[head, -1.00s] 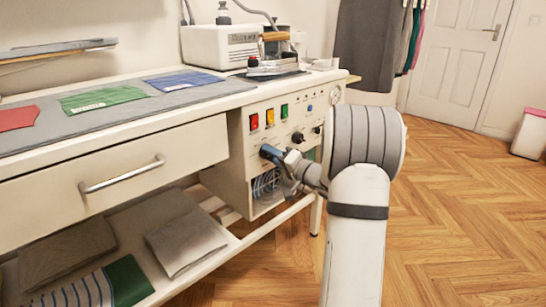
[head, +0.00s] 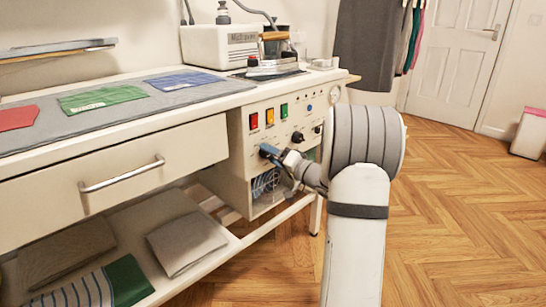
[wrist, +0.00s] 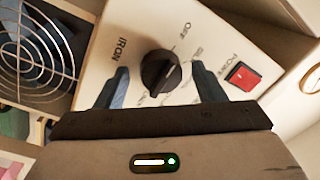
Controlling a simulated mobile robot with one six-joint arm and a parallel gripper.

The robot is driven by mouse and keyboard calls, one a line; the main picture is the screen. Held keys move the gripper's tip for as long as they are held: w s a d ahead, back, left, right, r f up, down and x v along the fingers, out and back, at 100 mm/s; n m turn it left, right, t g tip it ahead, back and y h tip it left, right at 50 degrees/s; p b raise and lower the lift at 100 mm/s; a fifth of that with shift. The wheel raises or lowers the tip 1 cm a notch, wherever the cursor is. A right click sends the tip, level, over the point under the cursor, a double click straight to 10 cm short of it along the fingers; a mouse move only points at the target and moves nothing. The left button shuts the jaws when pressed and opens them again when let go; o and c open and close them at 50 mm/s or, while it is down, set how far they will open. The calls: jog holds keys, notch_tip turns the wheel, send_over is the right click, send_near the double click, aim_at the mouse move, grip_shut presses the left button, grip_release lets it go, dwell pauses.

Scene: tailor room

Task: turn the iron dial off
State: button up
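The iron dial (wrist: 161,72) is a round black knob on the white panel, between the words IRON and OFF in the wrist view. My gripper (wrist: 160,67) is open, with one blue finger on each side of the dial and a visible gap to each. In the head view my gripper (head: 270,153) is at the panel front and hides the dial.
A red power switch (wrist: 243,76) sits close to the right finger, and a fan grille (wrist: 38,48) is to the left. The panel also has another black knob (head: 298,137). An iron (head: 273,66) stands on top. A drawer (head: 120,172) is at the left.

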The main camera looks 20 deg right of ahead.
jog(key=shift+s, duration=0.1)
jog(key=p+v, duration=0.2)
jog(key=v, duration=0.5)
jog(key=shift+s+d, duration=0.2)
jog(key=shift+s, duration=0.1)
jog(key=s+a+r+n+g+y+p, duration=0.1)
jog(key=s+a+r+n+g+p, duration=0.1)
jog(key=s+a+r+g+p, duration=0.45)
jog(key=s+a+r+n+g+y+p, duration=0.1)
jog(key=s+a+r+g+p, duration=0.15)
jog(key=a+r+p, duration=0.5)
jog(key=s+a+r+n+g+p, duration=0.2)
jog(key=s+a+r+g+p, duration=0.25)
jog(key=a, duration=0.55)
jog(key=s+d+r+n+g+h+p, duration=0.1)
jog(key=s+r+h+p, duration=0.8)
jog(key=s+r+p, duration=0.5)
notch_tip(320, 180, up, 3)
jog(key=p, duration=0.6)
jog(key=shift+s+d, duration=0.25)
jog(key=shift+d, duration=0.15)
